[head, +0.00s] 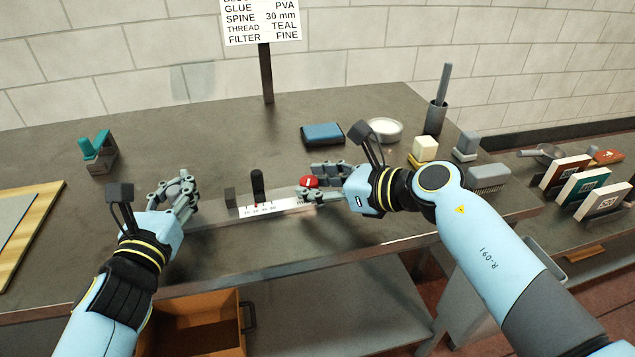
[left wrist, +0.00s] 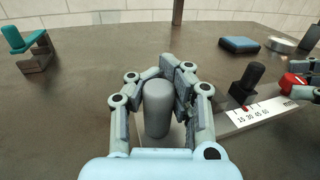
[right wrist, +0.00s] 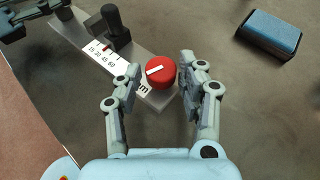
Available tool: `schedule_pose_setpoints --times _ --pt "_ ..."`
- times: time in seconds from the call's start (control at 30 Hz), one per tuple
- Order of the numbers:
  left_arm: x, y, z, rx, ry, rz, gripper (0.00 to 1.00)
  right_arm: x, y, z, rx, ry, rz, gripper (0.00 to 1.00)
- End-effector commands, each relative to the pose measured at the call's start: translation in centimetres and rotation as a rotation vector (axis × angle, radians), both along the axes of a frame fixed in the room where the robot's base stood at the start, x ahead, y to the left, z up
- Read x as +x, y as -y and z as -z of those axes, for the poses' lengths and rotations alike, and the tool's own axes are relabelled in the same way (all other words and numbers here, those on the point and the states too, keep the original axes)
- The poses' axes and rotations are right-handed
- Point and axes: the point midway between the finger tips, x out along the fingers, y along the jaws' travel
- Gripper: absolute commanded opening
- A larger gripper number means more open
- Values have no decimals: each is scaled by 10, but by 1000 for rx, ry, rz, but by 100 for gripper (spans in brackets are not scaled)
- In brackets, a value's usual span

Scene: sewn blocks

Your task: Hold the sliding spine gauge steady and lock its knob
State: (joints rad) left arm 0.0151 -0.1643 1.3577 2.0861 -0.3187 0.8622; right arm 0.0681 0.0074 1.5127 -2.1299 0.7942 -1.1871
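The spine gauge (head: 284,206) is a pale metal bar with a white scale marked 15, 30, 45, 60; the scale (right wrist: 105,58) also shows in the right wrist view. A black upright slider block (head: 257,187) stands at the scale, near a small red mark. A red knob (right wrist: 160,72) with a white line sits at the bar's right end. My right gripper (right wrist: 160,78) is open, its fingers on either side of the knob with a gap. My left gripper (left wrist: 158,80) is closed around a grey rounded post (left wrist: 158,108) at the bar's left end.
A blue box (head: 322,134), a white dish (head: 384,129) and a cream block (head: 425,148) lie behind the right arm. A teal-and-grey tool (head: 98,150) stands at left. A sign (head: 262,22) reads spine 30 mm.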

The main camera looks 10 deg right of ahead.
Motion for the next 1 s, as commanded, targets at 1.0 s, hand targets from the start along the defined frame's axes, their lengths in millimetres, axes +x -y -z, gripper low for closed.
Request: schedule_pose_setpoints --times 1.0 --pt "0 0 0 0 0 0 0 -3 -4 1 0 -1 262 0"
